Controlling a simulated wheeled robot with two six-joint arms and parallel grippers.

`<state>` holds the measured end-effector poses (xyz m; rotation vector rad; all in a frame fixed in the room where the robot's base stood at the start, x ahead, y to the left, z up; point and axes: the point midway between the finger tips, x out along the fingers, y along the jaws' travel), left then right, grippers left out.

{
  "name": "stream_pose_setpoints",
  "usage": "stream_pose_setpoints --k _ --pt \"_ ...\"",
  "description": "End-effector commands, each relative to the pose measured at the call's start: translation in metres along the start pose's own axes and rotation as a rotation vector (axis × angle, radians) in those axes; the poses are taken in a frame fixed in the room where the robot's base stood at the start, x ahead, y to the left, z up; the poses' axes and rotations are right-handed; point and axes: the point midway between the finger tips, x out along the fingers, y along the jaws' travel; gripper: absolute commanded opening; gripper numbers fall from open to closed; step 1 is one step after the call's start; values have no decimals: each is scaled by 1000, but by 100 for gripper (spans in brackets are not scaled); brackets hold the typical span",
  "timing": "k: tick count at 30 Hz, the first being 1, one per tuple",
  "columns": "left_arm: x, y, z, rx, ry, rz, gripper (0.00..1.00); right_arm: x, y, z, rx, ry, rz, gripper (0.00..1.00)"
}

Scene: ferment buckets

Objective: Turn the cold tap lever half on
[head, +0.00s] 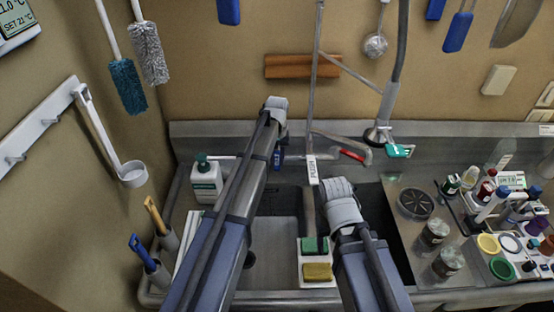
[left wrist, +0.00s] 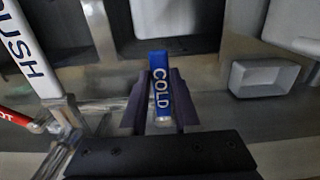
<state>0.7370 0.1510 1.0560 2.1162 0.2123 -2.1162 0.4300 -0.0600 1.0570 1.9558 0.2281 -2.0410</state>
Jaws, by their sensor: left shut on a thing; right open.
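The cold tap lever (left wrist: 160,88) is blue with white COLD lettering. It stands between the two dark fingers of my left gripper (left wrist: 160,100), which is shut on it. In the head view a small blue part of the lever (head: 281,159) shows beside my left arm, at the back of the sink. The tap body is mostly hidden there. The hot lever (head: 352,155) is red and lies to the right of it; its red end also shows in the left wrist view (left wrist: 14,118). My right arm reaches over the sink, but its gripper jaws are hidden.
A white PUSH strip (head: 313,170) hangs between the two levers. A soap bottle (head: 206,180) stands left of the sink. Green and yellow sponges (head: 317,272) lie at the front of the sink. Jars and bottles crowd the right counter (head: 408,258).

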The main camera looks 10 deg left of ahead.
Motion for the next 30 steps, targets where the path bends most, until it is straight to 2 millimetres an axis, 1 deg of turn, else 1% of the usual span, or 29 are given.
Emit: stream_pose_setpoints --k 8,14,30 --pt "0 0 0 2 0 0 0 0 0 0 0 0 0 60" --pt "0 -5 0 53 0 0 0 0 0 0 0 0 0 60" --pt "0 -34 -8 423 0 0 0 0 0 0 0 0 0 60"
